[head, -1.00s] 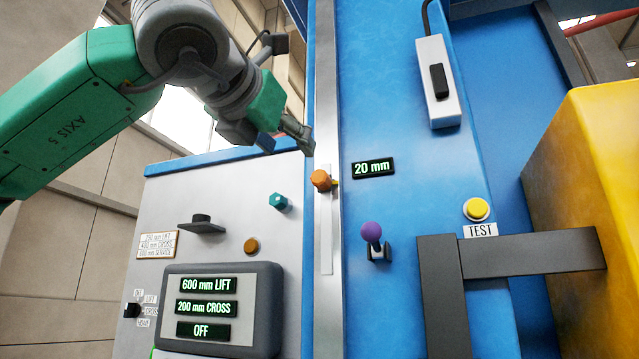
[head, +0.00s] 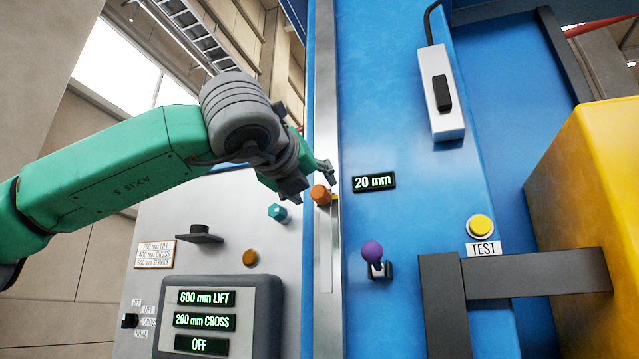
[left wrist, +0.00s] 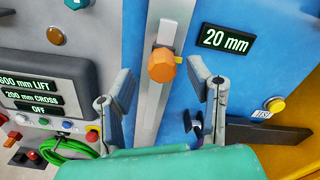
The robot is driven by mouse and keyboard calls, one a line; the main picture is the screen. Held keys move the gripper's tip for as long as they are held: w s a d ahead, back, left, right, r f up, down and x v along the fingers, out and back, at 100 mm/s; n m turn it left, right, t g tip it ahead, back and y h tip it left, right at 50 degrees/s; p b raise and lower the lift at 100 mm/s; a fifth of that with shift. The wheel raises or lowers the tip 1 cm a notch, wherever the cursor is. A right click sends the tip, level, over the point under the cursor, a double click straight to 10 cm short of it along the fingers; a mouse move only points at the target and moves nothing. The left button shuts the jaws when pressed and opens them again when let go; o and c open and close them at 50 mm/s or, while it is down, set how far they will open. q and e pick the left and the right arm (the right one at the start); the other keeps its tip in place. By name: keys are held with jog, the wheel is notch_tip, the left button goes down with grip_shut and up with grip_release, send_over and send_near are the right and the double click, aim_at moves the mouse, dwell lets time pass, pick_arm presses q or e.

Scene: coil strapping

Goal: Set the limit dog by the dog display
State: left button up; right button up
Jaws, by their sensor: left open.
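The limit dog (head: 321,195), with an orange knob and a small yellow piece at its right, sits on the vertical metal rail of the blue column. The dog display (head: 374,182) to its right reads 20 mm. My left gripper (head: 311,180) is close by the knob, at its upper left in the head view. In the left wrist view my left gripper (left wrist: 168,82) is open, with the orange knob (left wrist: 162,65) showing between its spread fingers; I cannot tell whether they touch it. The display (left wrist: 225,40) also reads 20 mm there. My right gripper is not in view.
A purple ball lever (head: 372,252) and a yellow TEST button (head: 481,227) are below right. A teal knob (head: 278,212) and an amber button (head: 250,258) are left on the grey panel. A screen (head: 205,320) reads 600 mm LIFT, 200 mm CROSS, OFF. A dark bracket (head: 530,270) juts out right.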

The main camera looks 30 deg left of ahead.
aim_at(316, 192)
pick_arm(q)
jog(key=shift+p+x, duration=0.5)
jog(key=shift+x, duration=1.3)
jog(key=shift+d, duration=0.1)
grip_shut()
jog(key=shift+f+b, duration=0.35)
jog(key=shift+b, duration=0.65)
jog(key=shift+r, duration=0.15)
jog(key=shift+c, duration=0.3)
grip_release()
jog(key=shift+o, duration=0.3)
